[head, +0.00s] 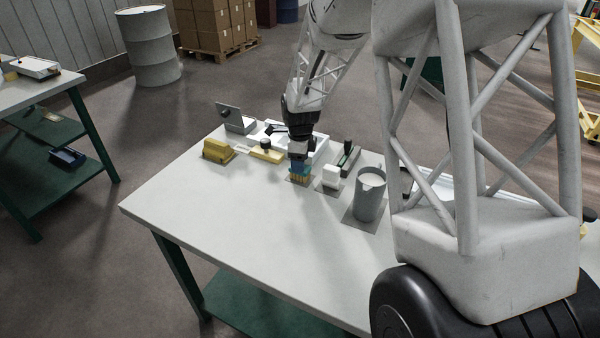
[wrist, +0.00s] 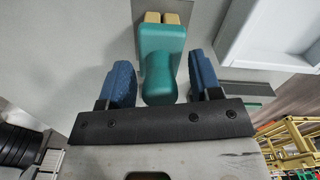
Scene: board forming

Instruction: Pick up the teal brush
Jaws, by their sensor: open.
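The teal brush (wrist: 162,50) stands between the two blue fingers of my gripper (wrist: 161,84) in the wrist view. Its rounded teal handle lies between the fingers, with a visible gap on each side. Tan bristle blocks show at its far end. In the head view the brush (head: 299,177) is low under my gripper (head: 299,166), on a grey mat on the table, with its tan bristles downward. My gripper is open around the brush and hides most of its upper part.
On the white table (head: 200,215), a white block (head: 331,176) and a grey cup (head: 369,196) stand right of the brush. Yellow items (head: 217,150) and a white tray (head: 318,148) lie behind. The table's front left is clear.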

